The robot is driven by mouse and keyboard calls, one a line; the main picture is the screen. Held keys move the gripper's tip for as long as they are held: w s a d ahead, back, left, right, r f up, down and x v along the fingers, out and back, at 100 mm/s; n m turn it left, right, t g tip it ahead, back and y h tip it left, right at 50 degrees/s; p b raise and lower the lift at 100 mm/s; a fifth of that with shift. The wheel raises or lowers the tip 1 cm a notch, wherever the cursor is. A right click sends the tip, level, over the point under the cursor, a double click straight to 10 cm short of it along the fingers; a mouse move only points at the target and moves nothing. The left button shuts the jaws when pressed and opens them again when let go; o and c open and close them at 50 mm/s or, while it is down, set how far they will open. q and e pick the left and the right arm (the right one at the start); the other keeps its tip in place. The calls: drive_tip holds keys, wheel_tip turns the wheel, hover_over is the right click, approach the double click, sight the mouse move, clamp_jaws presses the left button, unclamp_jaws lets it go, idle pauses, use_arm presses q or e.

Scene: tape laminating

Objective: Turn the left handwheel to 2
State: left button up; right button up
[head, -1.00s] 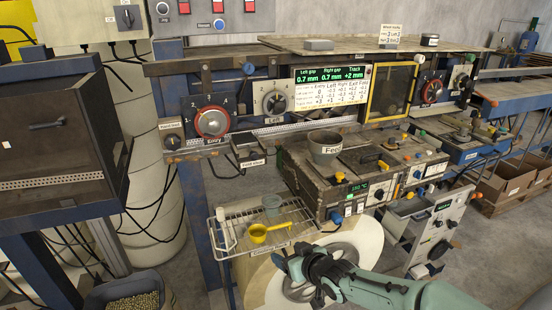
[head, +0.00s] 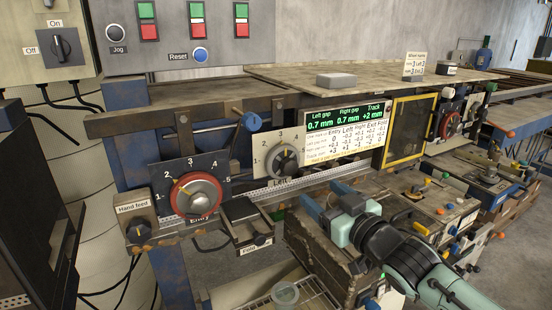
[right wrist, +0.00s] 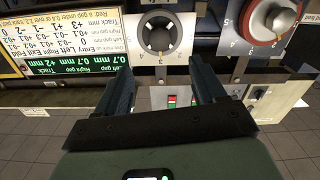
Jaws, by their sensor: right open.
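The left handwheel (head: 286,161) is a grey and black knob on a pale numbered plate, its "Left" label partly hidden by the rail. A small yellow mark shows near its top, by the 3. The wheel also shows upside down in the right wrist view (right wrist: 158,31), just beyond my fingertips. My right gripper (head: 324,204) is open and empty, below and to the right of the wheel, apart from it. In the right wrist view its two fingers (right wrist: 160,68) stand wide apart, pointing toward the panel. My left gripper is not in view.
The red-ringed Entry handwheel (head: 197,195) is left of the left handwheel. The gap display (head: 346,118) reads left 0.7 mm and right 0.7 mm. A blue-knobbed lever (head: 251,121) stands above left. A rail and small tray (head: 245,226) lie below the wheels.

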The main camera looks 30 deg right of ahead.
sight(292, 169)
drive_tip(key=w, duration=0.4)
drive_tip(key=w+d+p, duration=0.1)
drive_tip(key=w, duration=0.3)
drive_tip(key=w+p, duration=0.1)
drive_tip(key=w, duration=0.3)
drive_tip(key=shift+w+d+r, duration=0.1)
drive_tip(key=shift+w+d, duration=0.15)
drive_tip(key=shift+w, duration=0.15)
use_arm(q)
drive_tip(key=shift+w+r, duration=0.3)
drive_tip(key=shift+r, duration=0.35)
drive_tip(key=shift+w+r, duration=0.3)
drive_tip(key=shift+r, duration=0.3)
use_arm(e)
drive_tip(key=shift+s, duration=0.1)
drive_tip(key=c, duration=1.1)
